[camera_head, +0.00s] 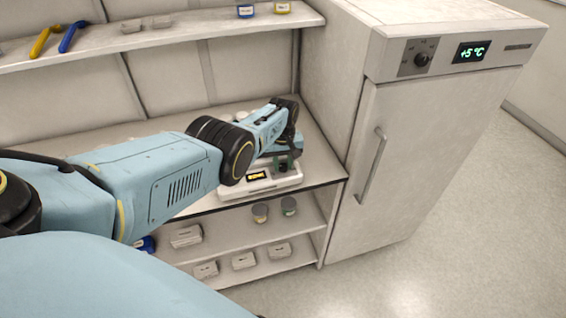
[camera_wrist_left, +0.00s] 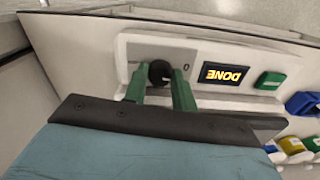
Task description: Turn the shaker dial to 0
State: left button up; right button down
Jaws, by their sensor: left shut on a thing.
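The shaker (camera_head: 281,184) is a white box on the bench, and in the left wrist view its front panel (camera_wrist_left: 218,56) shows close up. The black dial (camera_wrist_left: 160,72) sits on that panel, with a "0" mark beside it. The display (camera_wrist_left: 225,75) reads "DONE" in yellow. My left gripper (camera_wrist_left: 158,80) has its green fingers around the dial, one on each side, shut on it. In the head view my left gripper (camera_head: 286,163) is at the shaker's right front. The dial's pointer cannot be made out. My right gripper is not in view.
A fridge (camera_head: 430,150) with a "+5°C" display and its own knob stands to the right of the bench. Jars (camera_head: 260,212) and grey boxes (camera_head: 186,236) are on the lower shelves. Coloured-lid containers (camera_wrist_left: 292,146) stand near the shaker.

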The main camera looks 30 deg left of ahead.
pick_arm(q)
jog(key=shift+n, duration=2)
jog(key=o, duration=1)
